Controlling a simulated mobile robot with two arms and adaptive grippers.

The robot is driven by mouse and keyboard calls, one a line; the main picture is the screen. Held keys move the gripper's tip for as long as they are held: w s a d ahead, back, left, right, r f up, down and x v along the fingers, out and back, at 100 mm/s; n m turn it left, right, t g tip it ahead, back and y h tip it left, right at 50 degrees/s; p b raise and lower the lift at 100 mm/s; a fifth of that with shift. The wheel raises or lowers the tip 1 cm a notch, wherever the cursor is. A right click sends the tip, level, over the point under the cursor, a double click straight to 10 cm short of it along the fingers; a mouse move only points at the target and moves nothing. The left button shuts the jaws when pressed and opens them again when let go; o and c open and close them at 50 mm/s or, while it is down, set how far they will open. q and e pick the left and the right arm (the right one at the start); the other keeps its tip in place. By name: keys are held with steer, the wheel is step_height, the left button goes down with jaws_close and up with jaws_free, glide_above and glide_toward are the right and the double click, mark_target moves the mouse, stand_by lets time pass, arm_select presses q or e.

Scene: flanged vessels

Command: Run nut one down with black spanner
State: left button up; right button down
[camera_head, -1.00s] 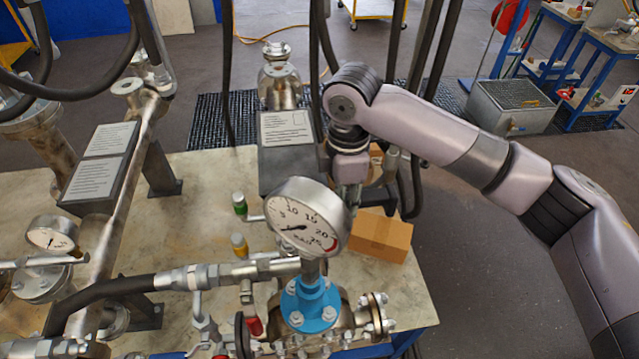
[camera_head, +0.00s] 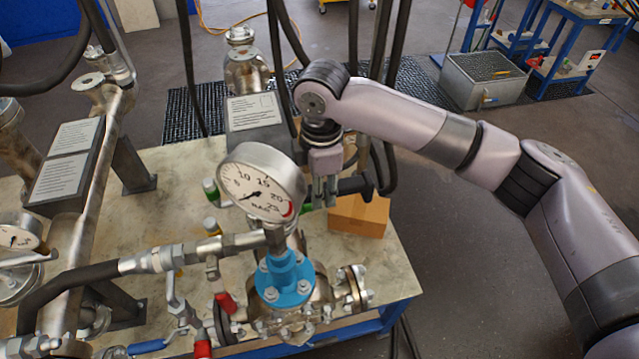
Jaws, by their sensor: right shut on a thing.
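My right gripper (camera_head: 324,200) points down just right of the pressure gauge, above the table. It is shut on a black bar (camera_head: 357,185) that sticks out to the right and looks like the black spanner. Its working end is hidden or too small to tell. The blue flange (camera_head: 284,278) with several bolts and nuts stands below and left of the gripper. A bolted steel flange (camera_head: 352,291) sits to its right. I cannot tell which nut is nut one, and I see no spanner touching a nut. My left gripper is not in view.
The pressure gauge (camera_head: 262,182) stands close left of the gripper. Black hoses (camera_head: 398,90) hang near the wrist. Pipes and valves crowd the left. The floor right of the table is clear.

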steer(key=shift+a, duration=0.15)
steer(key=shift+f, duration=0.35)
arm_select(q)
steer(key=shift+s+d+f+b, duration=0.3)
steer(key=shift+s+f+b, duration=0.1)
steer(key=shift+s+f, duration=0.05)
arm_select(e)
steer(key=shift+f, duration=0.9)
steer(key=p, duration=0.2)
steer(key=s+m+p, duration=0.1)
steer(key=p, duration=0.1)
steer(key=shift+s+d+r, duration=0.2)
steer(key=shift+s+r, duration=0.05)
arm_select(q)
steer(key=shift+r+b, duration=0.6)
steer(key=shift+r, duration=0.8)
arm_select(e)
steer(key=s+a+m, duration=0.1)
steer(key=s+m, duration=0.6)
steer(key=shift+s+f+m, duration=0.25)
steer(key=shift+f+m, duration=0.05)
steer(key=shift+a, duration=0.1)
